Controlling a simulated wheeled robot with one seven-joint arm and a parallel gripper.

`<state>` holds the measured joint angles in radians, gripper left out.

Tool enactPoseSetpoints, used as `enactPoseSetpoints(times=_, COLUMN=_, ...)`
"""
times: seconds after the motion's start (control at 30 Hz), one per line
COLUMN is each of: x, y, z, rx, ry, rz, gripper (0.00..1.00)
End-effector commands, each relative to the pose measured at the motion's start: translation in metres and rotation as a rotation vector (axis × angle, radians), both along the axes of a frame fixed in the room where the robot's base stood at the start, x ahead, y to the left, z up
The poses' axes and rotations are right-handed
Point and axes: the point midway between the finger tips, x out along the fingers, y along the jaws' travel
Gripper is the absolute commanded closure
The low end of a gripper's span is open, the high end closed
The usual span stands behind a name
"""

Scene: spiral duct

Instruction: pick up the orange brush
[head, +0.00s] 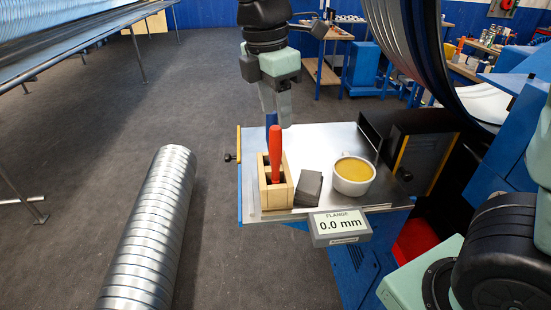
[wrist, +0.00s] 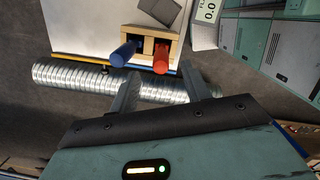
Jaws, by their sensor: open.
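The orange brush shows as an orange-red handle (head: 275,152) standing upright in a wooden holder (head: 289,189) on the metal table; its lower end is hidden in the holder. In the wrist view the orange handle (wrist: 161,60) sits in the right slot of the holder (wrist: 152,31), and a blue handle (wrist: 126,52) sits in the left slot. My gripper (head: 276,112) hangs above the far side of the table, behind the holder. In the wrist view my gripper (wrist: 157,88) is open and empty, its fingers apart, with the orange handle beyond the gap.
A dark grey block (head: 309,187) and a white cup (head: 353,176) of yellowish liquid stand right of the holder. A display reading 0.0 mm (head: 340,227) is at the table's front edge. A ribbed metal duct (head: 152,230) lies on the floor to the left.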

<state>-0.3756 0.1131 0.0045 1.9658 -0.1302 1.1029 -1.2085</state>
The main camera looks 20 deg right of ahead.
Motion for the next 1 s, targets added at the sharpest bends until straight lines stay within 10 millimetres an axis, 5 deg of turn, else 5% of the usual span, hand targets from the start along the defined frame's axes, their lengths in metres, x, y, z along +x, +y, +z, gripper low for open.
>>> enactPoseSetpoints(times=0.6, x=0.0, y=-0.003, z=-0.065, rx=0.0, ry=0.002, rz=0.0, gripper=0.52)
enactPoseSetpoints(times=0.87, x=0.0, y=-0.004, z=-0.07, rx=0.001, ry=-0.001, rz=0.0, gripper=0.52)
enactPoseSetpoints(times=1.0, x=0.0, y=-0.004, z=-0.069, rx=0.001, ry=-0.001, rz=0.0, gripper=0.86)
